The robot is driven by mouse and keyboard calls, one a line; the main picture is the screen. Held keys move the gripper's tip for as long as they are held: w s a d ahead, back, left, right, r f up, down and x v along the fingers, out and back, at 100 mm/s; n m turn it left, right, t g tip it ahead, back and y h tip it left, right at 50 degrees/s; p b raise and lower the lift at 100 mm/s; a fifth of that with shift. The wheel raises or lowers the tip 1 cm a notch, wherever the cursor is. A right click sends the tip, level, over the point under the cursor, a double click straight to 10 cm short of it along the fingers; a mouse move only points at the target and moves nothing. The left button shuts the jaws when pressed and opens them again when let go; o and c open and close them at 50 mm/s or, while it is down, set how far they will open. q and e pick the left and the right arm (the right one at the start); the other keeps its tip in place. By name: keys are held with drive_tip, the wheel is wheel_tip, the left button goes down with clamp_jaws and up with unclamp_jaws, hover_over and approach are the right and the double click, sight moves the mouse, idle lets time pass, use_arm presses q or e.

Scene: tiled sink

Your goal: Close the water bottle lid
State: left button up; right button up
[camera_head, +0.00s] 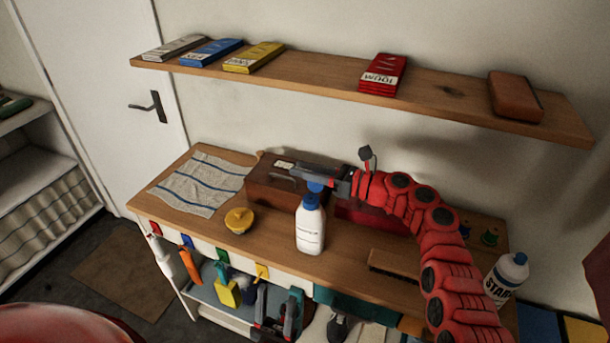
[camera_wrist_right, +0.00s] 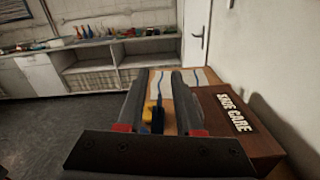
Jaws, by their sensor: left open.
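A white bottle with a blue top (camera_head: 310,232) stands upright on the wooden bench. Its blue lid (camera_head: 313,199) is right under my right gripper (camera_head: 292,172) in the head view, partly hidden by it. In the right wrist view the fingers are apart, with a narrow blue piece (camera_wrist_right: 158,116) between them. I cannot tell whether they touch it, or how far the lid is tilted. My left gripper (camera_head: 279,298) is open and empty, low in front of the bench edge, apart from the bottle.
A brown box (camera_head: 268,193) sits close behind the bottle. A yellow tin (camera_head: 239,220) and striped cloth (camera_head: 203,182) lie left. A wall shelf (camera_head: 320,83) hangs above.

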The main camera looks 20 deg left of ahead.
clamp_jaws()
idle(1.4)
